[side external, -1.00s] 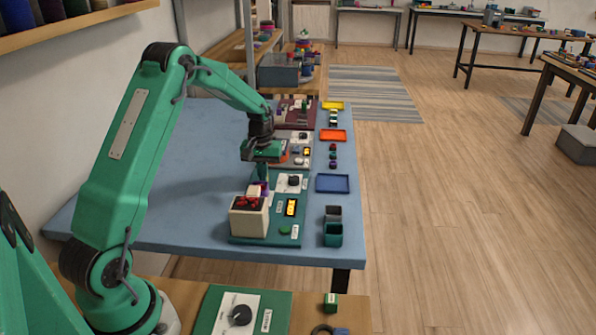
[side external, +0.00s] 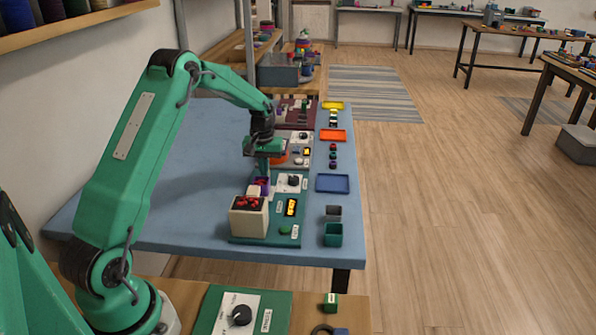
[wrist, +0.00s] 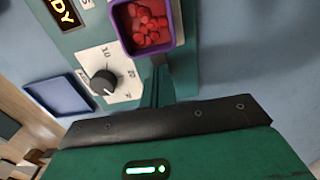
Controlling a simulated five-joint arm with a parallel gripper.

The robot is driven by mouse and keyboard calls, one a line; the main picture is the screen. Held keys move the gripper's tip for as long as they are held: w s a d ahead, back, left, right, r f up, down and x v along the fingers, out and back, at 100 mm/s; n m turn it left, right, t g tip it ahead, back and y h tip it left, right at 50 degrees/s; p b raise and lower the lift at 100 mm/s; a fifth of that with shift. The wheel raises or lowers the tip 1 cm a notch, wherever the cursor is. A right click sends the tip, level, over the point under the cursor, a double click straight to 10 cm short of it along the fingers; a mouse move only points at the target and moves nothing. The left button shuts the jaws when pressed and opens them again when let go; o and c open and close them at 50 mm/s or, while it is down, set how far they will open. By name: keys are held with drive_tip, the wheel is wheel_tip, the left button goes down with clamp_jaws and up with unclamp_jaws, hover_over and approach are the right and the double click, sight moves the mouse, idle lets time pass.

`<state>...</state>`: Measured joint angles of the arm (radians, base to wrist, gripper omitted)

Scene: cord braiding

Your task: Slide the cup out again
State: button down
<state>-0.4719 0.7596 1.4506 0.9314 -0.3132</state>
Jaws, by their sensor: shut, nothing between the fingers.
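A purple cup (wrist: 177,22) holds several red pieces and stands upright on the green board (wrist: 188,75) in the wrist view. In the side view the cup (side external: 264,181) is small, beside the white spout of the beige dispenser (side external: 247,223), partly hidden by my gripper. My gripper (side external: 262,172) is shut and empty, pointing down at the cup's far side. In the wrist view its fingertips (wrist: 159,68) lie close to the cup's wall; I cannot tell whether they touch it.
A dial plate (side external: 292,183) and a lit display (side external: 291,207) sit right of the cup. The blue table (side external: 190,175) is clear on the left.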

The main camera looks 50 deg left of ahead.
drive_tip(key=shift+s+d, duration=0.4)
idle(0.7)
drive_tip(key=shift+r, duration=0.1)
wheel_tip(320, 180, up, 11)
idle(1.1)
